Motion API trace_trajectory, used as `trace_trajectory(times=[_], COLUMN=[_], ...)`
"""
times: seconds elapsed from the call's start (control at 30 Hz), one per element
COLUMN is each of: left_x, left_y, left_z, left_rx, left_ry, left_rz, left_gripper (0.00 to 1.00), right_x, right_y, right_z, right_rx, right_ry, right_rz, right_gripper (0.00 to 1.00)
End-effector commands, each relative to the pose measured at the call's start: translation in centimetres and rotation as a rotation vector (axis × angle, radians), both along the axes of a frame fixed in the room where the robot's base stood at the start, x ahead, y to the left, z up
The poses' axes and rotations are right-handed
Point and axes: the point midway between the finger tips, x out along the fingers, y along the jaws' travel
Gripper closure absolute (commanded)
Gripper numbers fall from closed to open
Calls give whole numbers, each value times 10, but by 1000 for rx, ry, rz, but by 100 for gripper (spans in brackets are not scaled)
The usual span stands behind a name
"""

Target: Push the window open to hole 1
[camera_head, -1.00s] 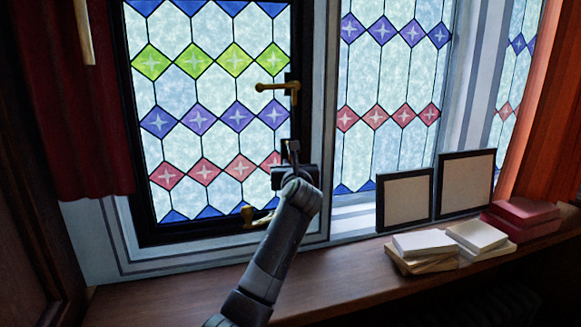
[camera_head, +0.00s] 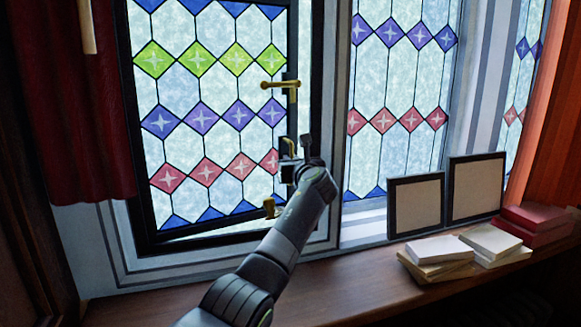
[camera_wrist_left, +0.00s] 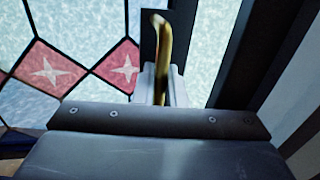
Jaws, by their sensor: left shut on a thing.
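The stained-glass window (camera_head: 205,130) has a black frame, and its casement stands slightly open, with a light gap along the bottom edge. My left gripper (camera_head: 294,160) is at the right side of the casement. In the left wrist view, my left gripper (camera_wrist_left: 160,88) is shut on a curved brass handle (camera_wrist_left: 163,45) that rises between its fingers. Another brass handle (camera_head: 280,86) sits higher on the same frame side. A brass fitting (camera_head: 270,207) shows at the casement's bottom, partly behind my arm; its holes cannot be made out. My right gripper is out of view.
A wooden sill (camera_head: 345,265) runs below the window. Two framed boards (camera_head: 415,205) lean at the right, with book stacks (camera_head: 440,255) in front and red books (camera_head: 535,220) beside them. A dark red curtain (camera_head: 75,110) hangs at the left.

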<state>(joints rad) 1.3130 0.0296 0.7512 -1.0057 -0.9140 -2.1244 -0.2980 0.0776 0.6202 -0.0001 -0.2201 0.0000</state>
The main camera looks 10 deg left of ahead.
Motion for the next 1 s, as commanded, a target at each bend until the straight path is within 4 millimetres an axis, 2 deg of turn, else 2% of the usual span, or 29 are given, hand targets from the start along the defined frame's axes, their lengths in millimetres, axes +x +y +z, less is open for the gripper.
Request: trace_trajectory(times=[0.1,0.23,0.27,0.37,0.4,0.53,0.77,1.0], left_x=[0,0,0,0,0,0,-2,-19], left_y=[-1,-1,-1,-1,-1,0,-2,-13], left_z=[-5,-6,-6,-6,-5,-5,-6,-7], left_rx=[-4,-5,-5,-4,-4,-4,-3,-4], left_ry=[7,10,10,9,9,8,7,6], left_rz=[0,0,0,0,0,0,-1,-2], left_gripper=[100,100,88,75,74,74,74,74], right_x=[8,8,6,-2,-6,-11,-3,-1], right_y=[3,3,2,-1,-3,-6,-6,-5], right_z=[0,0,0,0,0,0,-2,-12], right_rx=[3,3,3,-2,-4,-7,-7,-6], right_ry=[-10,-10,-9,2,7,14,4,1], right_rz=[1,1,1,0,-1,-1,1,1], right_gripper=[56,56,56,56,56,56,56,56])
